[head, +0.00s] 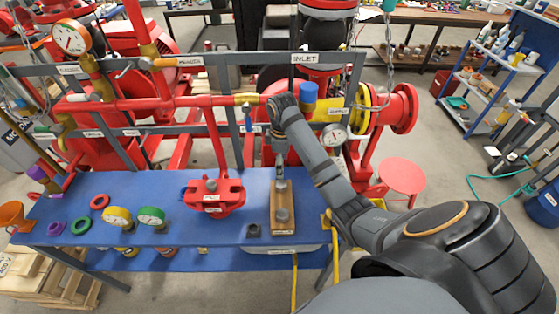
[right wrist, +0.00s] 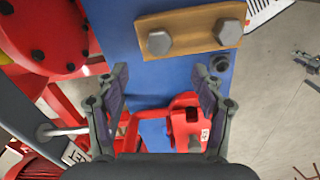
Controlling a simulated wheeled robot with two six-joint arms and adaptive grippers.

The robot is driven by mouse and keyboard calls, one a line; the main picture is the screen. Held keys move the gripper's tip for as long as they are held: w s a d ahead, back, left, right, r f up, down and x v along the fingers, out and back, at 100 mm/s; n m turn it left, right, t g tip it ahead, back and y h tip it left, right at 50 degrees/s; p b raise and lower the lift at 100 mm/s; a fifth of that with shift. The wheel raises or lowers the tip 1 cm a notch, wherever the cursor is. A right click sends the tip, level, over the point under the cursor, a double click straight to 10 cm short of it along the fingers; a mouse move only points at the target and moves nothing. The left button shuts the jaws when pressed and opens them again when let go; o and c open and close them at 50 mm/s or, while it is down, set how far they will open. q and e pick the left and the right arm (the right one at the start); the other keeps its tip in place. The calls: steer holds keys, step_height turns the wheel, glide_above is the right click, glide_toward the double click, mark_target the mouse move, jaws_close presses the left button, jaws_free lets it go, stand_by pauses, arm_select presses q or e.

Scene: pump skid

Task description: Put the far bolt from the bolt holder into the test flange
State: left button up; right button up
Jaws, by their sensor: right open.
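The wooden bolt holder (head: 284,232) lies on the blue bench, its long side running away from me. The far bolt (head: 281,186) and a near bolt (head: 282,215) stand in it; the far one is partly covered by my gripper. In the right wrist view the holder (right wrist: 192,45) shows at the top, with the far bolt's grey hex head (right wrist: 159,42) on its left. My right gripper (head: 280,172) is open and empty above the holder's far end. Its fingers (right wrist: 163,78) stop short of the bolt head in the wrist view. The red test flange (head: 213,196) sits left of the holder.
A small dark piece (head: 254,230) lies left of the holder's near end. Red pipework and a grey frame (head: 235,140) rise behind the bench.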

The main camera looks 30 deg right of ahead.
steer(key=b, duration=0.4)
glide_above(281, 183)
step_height(281, 183, down, 5)
steer(key=shift+s+r, duration=0.1)
steer(key=shift+r, duration=0.1)
step_height(281, 183, down, 4)
steer(key=b, duration=0.4)
steer(key=shift+f, duration=0.85)
steer(key=c, duration=1.2)
steer(key=o, duration=0.5)
steer(key=c, duration=0.6)
steer(key=shift+r+p, duration=3.55)
steer(key=shift+p, duration=1.1)
